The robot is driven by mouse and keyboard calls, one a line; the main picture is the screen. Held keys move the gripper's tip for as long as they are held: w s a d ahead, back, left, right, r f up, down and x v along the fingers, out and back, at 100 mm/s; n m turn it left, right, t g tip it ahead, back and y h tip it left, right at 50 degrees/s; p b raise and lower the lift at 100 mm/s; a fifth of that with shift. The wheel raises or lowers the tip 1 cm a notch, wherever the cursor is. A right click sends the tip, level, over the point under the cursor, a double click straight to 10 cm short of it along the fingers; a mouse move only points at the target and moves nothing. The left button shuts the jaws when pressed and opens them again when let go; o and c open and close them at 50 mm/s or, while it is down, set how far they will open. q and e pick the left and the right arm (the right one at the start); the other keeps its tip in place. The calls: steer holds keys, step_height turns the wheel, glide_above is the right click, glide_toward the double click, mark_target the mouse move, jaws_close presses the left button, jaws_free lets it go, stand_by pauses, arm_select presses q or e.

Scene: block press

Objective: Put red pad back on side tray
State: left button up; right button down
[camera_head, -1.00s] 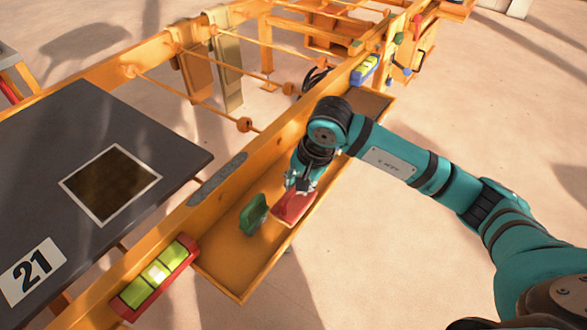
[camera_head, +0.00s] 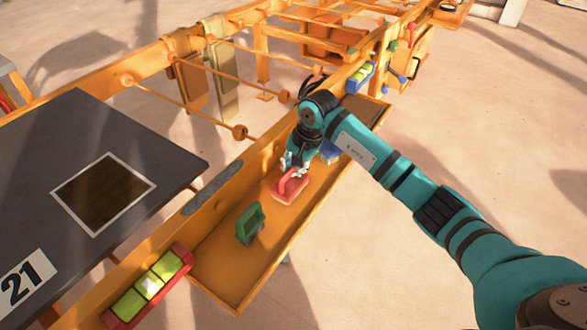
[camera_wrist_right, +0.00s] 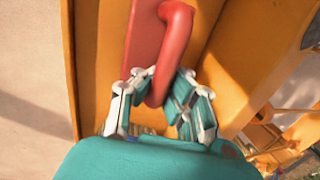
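The red pad (camera_head: 283,194) lies in the orange side tray (camera_head: 225,272), between the green pad and the blue one. Its looped handle faces up. In the wrist view the red pad (camera_wrist_right: 146,40) and its handle sit at the top middle. My right gripper (camera_head: 296,167) is at the handle, its fingers spread to either side of it. In the wrist view the right gripper (camera_wrist_right: 165,88) has the handle's near end between its fingers; contact is hard to judge. My left gripper is not in view.
A green pad (camera_head: 249,224) stands in the tray nearer the camera. A blue pad (camera_head: 331,152) is partly hidden behind my right arm. A red holder with yellow-green blocks (camera_head: 150,288) is beside the tray's near end. The dark press table (camera_head: 60,150) is at left.

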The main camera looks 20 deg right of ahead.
mark_target(305, 181)
steer(key=shift+r, duration=0.1)
steer(key=c, duration=2)
jaws_free()
steer(key=o, duration=0.5)
arm_select(q)
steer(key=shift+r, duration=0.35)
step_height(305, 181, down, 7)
steer(key=p, duration=0.1)
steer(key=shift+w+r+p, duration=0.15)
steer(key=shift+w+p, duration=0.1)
steer(key=shift+p, duration=0.05)
arm_select(e)
steer(key=v, duration=1.2)
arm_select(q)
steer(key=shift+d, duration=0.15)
